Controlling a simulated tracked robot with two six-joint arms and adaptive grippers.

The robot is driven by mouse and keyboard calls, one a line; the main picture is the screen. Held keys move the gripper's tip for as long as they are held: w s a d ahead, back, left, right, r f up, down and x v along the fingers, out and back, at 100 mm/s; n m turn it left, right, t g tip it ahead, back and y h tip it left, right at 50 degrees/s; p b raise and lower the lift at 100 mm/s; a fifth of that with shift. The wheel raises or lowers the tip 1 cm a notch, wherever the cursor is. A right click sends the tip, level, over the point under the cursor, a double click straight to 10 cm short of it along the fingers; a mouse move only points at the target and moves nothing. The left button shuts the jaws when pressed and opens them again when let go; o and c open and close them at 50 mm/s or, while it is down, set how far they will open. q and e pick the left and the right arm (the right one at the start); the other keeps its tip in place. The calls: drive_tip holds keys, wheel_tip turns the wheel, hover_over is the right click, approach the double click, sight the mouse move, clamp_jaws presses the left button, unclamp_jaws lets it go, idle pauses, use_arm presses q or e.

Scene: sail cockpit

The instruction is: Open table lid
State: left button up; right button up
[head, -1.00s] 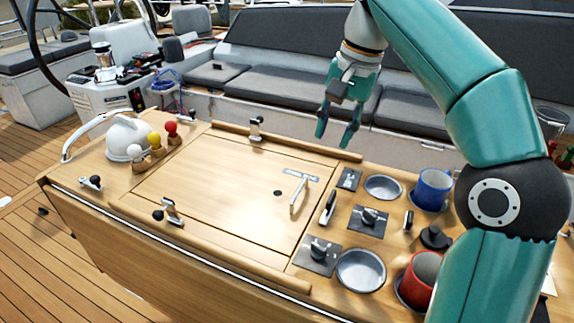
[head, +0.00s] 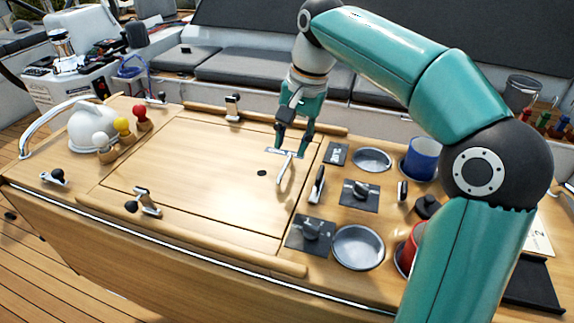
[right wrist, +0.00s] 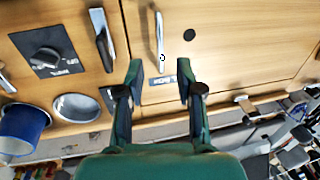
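The wooden table lid (head: 200,190) lies closed, flush in the table top, with a small dark hole in it. Its pale metal handle (head: 285,169) stands near the right edge of the lid. My right gripper (head: 291,150) is open, pointing down above the handle's far end. In the right wrist view the handle (right wrist: 159,38) lies ahead of and between the two open fingertips (right wrist: 158,80), not visibly touched. A small label plate (right wrist: 163,80) shows between the fingers. My left gripper is not in view.
Latches stand at the lid's near (head: 146,202) and far (head: 233,107) sides. Right of the lid are switch panels (head: 360,194), steel bowls (head: 358,247), a blue mug (head: 421,158) and a red mug (head: 408,248). A white dome (head: 92,125) and coloured knobs stand left.

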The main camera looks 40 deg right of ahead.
sight(285, 166)
drive_tip(key=shift+w+a+f+b, duration=0.1)
drive_tip(key=shift+w+f+b, duration=0.05)
drive_tip(key=shift+f, duration=0.75)
drive_tip(key=shift+w+a+f+b, duration=0.1)
drive_tip(key=shift+w+f, duration=0.1)
drive_tip(key=shift+f, duration=0.7)
drive_tip(key=shift+w+a+f+b, duration=0.1)
drive_tip(key=shift+w+f+b, duration=0.05)
drive_tip(key=shift+f, duration=0.75)
clamp_jaws()
